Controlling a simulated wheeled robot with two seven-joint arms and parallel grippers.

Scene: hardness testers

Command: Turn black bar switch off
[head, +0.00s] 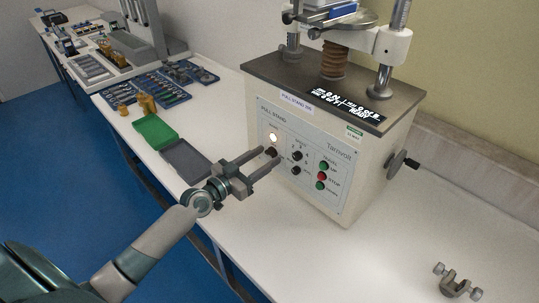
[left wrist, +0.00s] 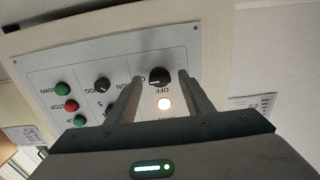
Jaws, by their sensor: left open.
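The black bar switch (left wrist: 159,76) is a round black knob with a bar, on the light grey front panel (head: 309,172) of the pull stand. In the left wrist view it sits between the two fingertips of my left gripper (left wrist: 161,80), with a gap on each side. The word OFF is printed beside it, and a small lamp (left wrist: 164,103) next to it glows. In the head view the lit lamp (head: 273,137) is just above the switch (head: 271,152), which the fingers partly hide. My left gripper (head: 269,156) is open at the panel. My right gripper is not in view.
The panel also has smaller black knobs (head: 297,156) and green and red buttons (head: 321,176) to the right. A green box (head: 155,132) and a grey tray (head: 186,160) lie left on the white table. A metal clamp (head: 459,284) lies at lower right.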

